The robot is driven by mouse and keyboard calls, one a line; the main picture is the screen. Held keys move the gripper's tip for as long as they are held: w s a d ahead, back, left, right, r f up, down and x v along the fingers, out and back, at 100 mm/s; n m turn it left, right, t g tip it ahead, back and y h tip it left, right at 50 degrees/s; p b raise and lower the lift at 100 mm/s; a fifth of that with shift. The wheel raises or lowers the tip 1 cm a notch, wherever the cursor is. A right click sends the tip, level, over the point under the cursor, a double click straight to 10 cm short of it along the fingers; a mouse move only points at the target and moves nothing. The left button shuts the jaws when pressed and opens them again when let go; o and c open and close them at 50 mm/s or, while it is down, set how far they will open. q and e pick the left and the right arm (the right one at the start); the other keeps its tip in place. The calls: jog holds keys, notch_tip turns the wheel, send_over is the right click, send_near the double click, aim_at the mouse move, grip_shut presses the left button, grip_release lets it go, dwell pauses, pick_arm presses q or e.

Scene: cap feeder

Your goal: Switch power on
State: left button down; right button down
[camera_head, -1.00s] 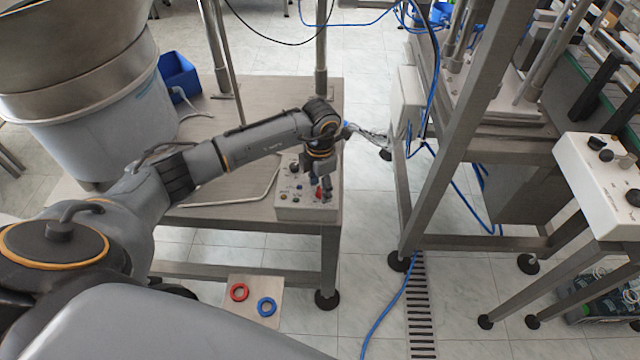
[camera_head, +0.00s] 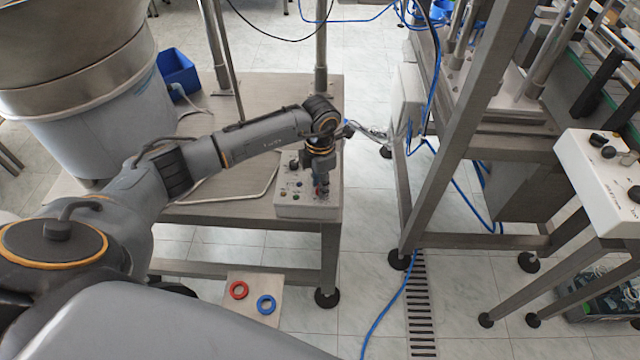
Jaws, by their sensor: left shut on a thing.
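A pale control box (camera_head: 292,211) with several small buttons and knobs on its top sits at the front right corner of the metal table. My left arm reaches over from the left, and my left gripper (camera_head: 321,186) points down at the right part of the box. It is shut on a red knob (camera_head: 318,191), of which only a little shows between and beside the dark fingers. The fingertips partly hide the knob, so its exact position is hard to read. My right gripper is not in view.
A large metal bowl feeder (camera_head: 85,120) stands on the table (camera_head: 215,209) at the left, with a blue bin (camera_head: 178,75) behind. A steel frame (camera_head: 440,150) with blue hoses stands to the right. Another control panel (camera_head: 600,180) is at far right. Red (camera_head: 238,290) and blue (camera_head: 266,305) rings lie below.

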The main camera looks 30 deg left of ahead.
pick_arm(q)
jog(key=m+b, duration=0.2)
jog(key=m, duration=0.1)
jog(key=m+b, duration=0.3)
jog(key=shift+w+f+b, duration=0.1)
jog(key=shift+f+b, duration=0.1)
jog(key=shift+b, duration=0.15)
jog(key=m+b, duration=0.3)
jog(key=shift+r+m, duration=0.1)
jog(key=shift+m, duration=0.3)
jog(key=shift+m+b, duration=0.5)
jog(key=shift+m, duration=0.2)
jog(key=shift+r, duration=0.1)
jog(key=c, duration=1)
grip_release()
jog(key=shift+c, duration=0.2)
jog(key=shift+r, duration=0.15)
notch_tip(320, 180, up, 12)
